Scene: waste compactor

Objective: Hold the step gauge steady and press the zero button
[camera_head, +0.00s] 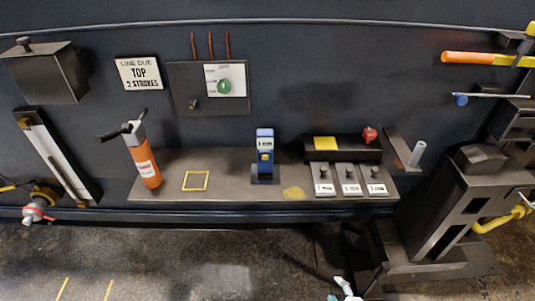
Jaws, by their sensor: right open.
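A small blue gauge with a pale display (264,153) stands upright on a dark base on the shelf; I take it to be the step gauge. A small yellow patch shows on its front, but I cannot tell whether it is the zero button. My right gripper (345,288) shows only in part at the bottom edge, right of the middle. It is open, low in front of the shelf and well apart from the gauge. My left gripper is not in view.
The shelf (230,168) also holds an orange cylinder (146,165), a yellow square outline (195,181) and a labelled control block (348,180) with a red knob (369,134). A dark metal frame (455,210) stands at the right.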

